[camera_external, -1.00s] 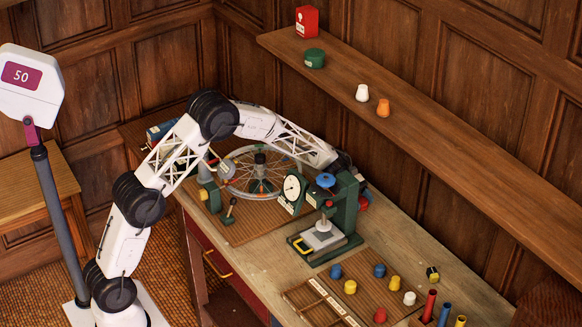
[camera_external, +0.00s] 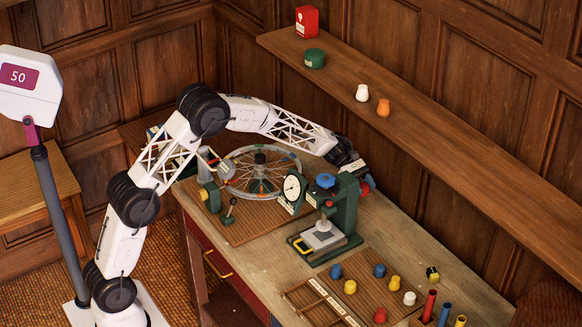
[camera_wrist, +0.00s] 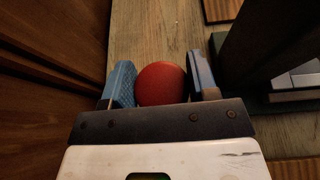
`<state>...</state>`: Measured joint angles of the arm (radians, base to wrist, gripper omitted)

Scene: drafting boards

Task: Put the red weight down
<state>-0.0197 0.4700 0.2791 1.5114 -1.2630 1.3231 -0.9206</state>
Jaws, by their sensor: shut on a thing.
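The red weight (camera_wrist: 161,84) sits between the two blue fingers of my gripper (camera_wrist: 163,78) in the wrist view. My gripper is shut on it. In the external view the red weight (camera_external: 368,182) shows partly, behind the green press (camera_external: 347,205). My gripper there is largely hidden by my wrist and the press. Wooden bench top shows beyond the weight in the wrist view; the gap beneath it cannot be judged. Another red weight (camera_external: 380,315) lies by the front board.
Blue, yellow and white weights stand on a ribbed board (camera_external: 372,291) at front right. A spoked wheel (camera_external: 262,172) and dial (camera_external: 292,188) are left of the press. The wall shelf (camera_external: 440,130) runs behind. Some bare bench (camera_external: 400,235) lies right of the press.

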